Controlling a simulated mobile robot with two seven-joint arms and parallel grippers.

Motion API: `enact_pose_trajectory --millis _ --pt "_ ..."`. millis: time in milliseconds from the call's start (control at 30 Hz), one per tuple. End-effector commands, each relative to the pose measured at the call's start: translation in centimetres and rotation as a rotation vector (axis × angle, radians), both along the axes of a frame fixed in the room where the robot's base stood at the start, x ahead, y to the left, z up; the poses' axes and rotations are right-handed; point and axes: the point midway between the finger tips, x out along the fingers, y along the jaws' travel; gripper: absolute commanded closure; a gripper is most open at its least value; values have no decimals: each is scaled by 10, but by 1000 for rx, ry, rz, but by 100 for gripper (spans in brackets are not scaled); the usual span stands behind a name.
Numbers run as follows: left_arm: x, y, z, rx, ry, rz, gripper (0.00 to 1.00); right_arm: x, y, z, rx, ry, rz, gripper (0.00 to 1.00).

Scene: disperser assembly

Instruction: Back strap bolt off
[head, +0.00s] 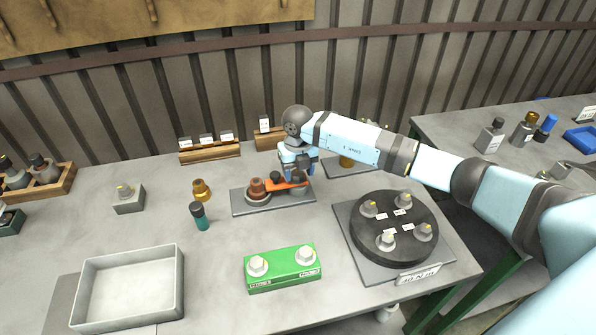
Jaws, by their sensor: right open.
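An orange strap (285,187) lies over an assembly on a grey base plate (245,207) in the middle of the table. A reddish-brown stepped part (257,190) stands at the strap's left end, with a small dark round part (275,176) just behind the strap. My right gripper (298,178) points down over the strap's right end. It is open, but its fingertips are small and partly hidden. The strap bolt is not clearly visible; the gripper covers that end. I cannot tell if the fingers touch anything. My left gripper is not in view.
A green block (283,280) with two hex bolts stands in front. A black round plate (394,250) with several bolts is at right. A teal-bodied bottle (200,218), a brass part (201,190) and a white tray (130,289) are at left. Labelled wooden racks (209,154) stand behind.

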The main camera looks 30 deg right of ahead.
Motion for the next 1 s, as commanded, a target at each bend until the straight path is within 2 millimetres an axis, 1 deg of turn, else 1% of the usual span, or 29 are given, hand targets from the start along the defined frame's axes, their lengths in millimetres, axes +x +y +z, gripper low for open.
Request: enact_pose_trajectory --millis 100,367,400,467,500,600,833,1000 --pt "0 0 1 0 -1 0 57 0 0 -6 0 -1 -1 43" --pt "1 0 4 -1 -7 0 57 0 0 -7 1 -1 0 43" --pt "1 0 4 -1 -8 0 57 0 0 -7 1 -1 0 47" --pt "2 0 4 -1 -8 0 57 0 0 -7 1 -1 0 61" --pt "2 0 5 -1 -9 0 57 0 0 -7 1 -1 0 70" --pt "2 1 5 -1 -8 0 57 0 0 -7 1 -1 0 92" --pt "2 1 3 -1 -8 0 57 0 0 -7 1 -1 12 92" --pt "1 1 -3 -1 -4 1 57 0 -1 -8 1 -1 64 92"
